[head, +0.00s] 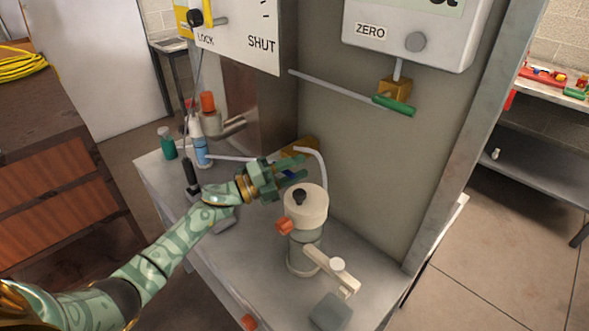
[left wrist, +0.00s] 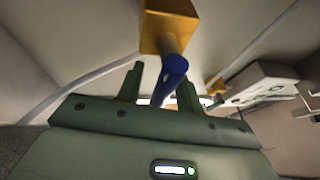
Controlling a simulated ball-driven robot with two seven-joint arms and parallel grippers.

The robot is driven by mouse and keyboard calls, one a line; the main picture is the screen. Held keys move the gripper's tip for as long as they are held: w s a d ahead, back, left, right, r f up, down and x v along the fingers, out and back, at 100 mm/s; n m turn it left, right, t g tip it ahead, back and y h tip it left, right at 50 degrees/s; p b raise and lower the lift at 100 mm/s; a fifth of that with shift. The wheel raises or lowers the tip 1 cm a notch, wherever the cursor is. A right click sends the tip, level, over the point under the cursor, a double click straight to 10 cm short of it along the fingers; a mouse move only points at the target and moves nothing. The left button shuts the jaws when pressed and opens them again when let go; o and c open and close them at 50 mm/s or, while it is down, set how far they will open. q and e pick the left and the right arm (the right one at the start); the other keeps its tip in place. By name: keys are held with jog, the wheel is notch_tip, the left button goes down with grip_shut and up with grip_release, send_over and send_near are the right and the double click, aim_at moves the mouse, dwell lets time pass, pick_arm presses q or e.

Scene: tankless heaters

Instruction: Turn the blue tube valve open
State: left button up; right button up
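The blue tube valve has a blue handle (left wrist: 172,72) on a brass-yellow block (left wrist: 168,28) in the left wrist view. In the head view, only a small piece of blue (head: 290,174) shows at my fingers, below the yellow block (head: 301,147). My left gripper (head: 294,171) reaches in from the left to this valve. In the left wrist view, the fingers of my left gripper (left wrist: 160,84) are apart, one on each side of the blue handle, with gaps visible. My right gripper is not in view.
A cream cylindrical device (head: 306,212) with an orange knob stands on the bench close to my left gripper. A green-handled valve (head: 394,105) is higher on the grey panel. A blue-and-white bottle (head: 198,145) and a green bottle (head: 167,144) stand at the bench's back left.

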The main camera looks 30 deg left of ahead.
pick_arm(q)
grip_shut()
